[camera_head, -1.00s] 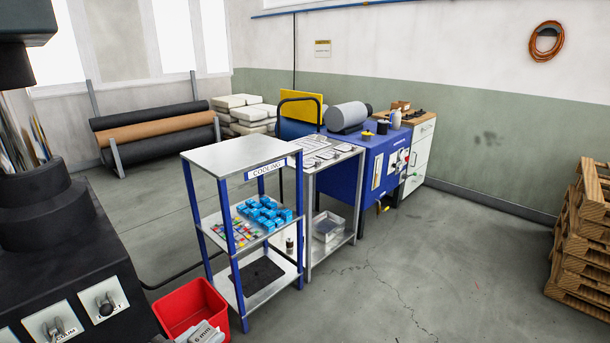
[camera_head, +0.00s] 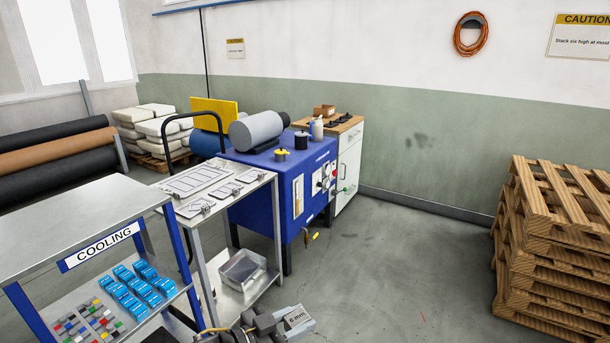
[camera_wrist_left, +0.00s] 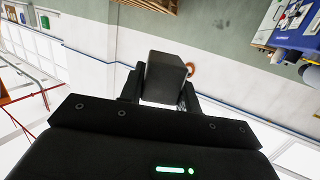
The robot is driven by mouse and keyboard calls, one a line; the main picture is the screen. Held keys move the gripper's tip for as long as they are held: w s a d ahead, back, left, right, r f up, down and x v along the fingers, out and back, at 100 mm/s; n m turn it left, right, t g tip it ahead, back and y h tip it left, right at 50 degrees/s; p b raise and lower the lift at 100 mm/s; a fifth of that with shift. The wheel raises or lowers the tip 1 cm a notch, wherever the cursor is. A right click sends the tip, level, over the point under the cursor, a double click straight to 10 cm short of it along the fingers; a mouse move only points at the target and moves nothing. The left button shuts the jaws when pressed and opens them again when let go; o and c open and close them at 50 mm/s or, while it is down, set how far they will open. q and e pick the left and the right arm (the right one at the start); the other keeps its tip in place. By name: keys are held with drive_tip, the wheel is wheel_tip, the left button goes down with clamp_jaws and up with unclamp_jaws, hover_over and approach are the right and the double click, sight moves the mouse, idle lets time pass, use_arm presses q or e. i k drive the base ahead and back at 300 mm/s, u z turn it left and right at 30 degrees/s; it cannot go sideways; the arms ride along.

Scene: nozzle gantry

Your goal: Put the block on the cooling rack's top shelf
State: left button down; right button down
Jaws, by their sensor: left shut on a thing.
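The cooling rack (camera_head: 150,226) stands at the left of the head view, with blue posts and a COOLING sign. Its grey top shelf (camera_head: 75,215) is bare where I see it; its left part is cut off. My left gripper (camera_head: 276,322) is at the bottom edge, right of the rack. It is shut on the block (camera_head: 298,319), which is light grey with a 6 mm label. In the left wrist view the block (camera_wrist_left: 165,78) looks dark between the fingers (camera_wrist_left: 160,92). My right gripper is not in view.
The rack's middle shelf holds several blue pieces (camera_head: 140,285) and small coloured pieces (camera_head: 88,322). A metal table (camera_head: 215,205) with flat plates stands beside it, then a blue machine (camera_head: 270,205). Stacked pallets (camera_head: 550,235) stand right. Open floor (camera_head: 400,270) lies between.

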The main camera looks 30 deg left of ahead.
sight(85, 220)
drive_tip(key=u, duration=0.05)
drive_tip(key=i, duration=1.65)
drive_tip(key=u, duration=1.05)
drive_tip(key=i, duration=0.85)
drive_tip(key=u, duration=1.05)
